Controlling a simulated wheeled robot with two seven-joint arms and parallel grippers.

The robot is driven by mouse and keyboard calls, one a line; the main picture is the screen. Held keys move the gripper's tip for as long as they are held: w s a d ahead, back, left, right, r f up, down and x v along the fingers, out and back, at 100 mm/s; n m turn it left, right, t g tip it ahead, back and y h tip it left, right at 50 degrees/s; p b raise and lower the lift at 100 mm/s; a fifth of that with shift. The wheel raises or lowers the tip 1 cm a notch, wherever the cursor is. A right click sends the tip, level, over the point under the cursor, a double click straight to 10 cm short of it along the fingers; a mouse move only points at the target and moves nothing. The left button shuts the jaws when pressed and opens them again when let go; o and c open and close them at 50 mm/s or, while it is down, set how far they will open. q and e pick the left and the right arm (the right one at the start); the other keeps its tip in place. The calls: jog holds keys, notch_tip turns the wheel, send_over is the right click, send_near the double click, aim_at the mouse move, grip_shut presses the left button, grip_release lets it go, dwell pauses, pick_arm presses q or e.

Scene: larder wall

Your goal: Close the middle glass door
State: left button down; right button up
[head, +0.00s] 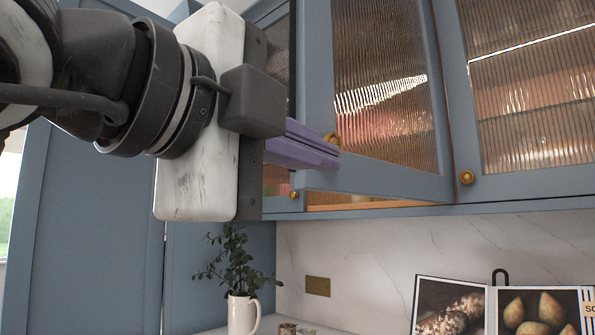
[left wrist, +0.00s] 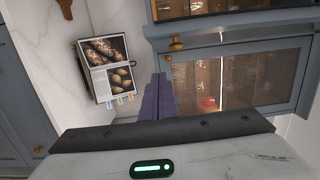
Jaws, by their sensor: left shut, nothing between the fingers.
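The middle glass door (head: 388,75) has a blue frame and ribbed glass. In the head view it stands partly open, its lower edge out from the cabinet with the wooden inside showing beneath. Its brass knob (head: 332,141) is at the lower left. My left gripper (head: 335,157) comes from the left with its purple fingers together and empty. The tips overlap the door's lower left corner beside the knob; I cannot tell whether they touch. The fingers also show in the left wrist view (left wrist: 158,98), which includes ribbed glass doors. My right gripper is not in view.
The right glass door (head: 535,100) is shut, with its own brass knob (head: 466,178). A white jug with a plant (head: 242,315) stands on the counter below. An open cookbook (head: 540,312) leans near the marble wall. The space under the cabinets is largely free.

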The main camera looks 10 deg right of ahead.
pick_arm(q)
jog(key=w+d+p, duration=0.3)
jog(key=w+p, duration=0.1)
jog(key=w, duration=0.5)
jog(key=shift+d, duration=0.35)
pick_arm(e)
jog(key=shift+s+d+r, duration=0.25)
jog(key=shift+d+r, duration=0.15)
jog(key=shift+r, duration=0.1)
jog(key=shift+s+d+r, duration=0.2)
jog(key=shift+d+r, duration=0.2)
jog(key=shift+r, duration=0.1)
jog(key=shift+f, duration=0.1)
pick_arm(q)
jog(key=shift+a, duration=0.15)
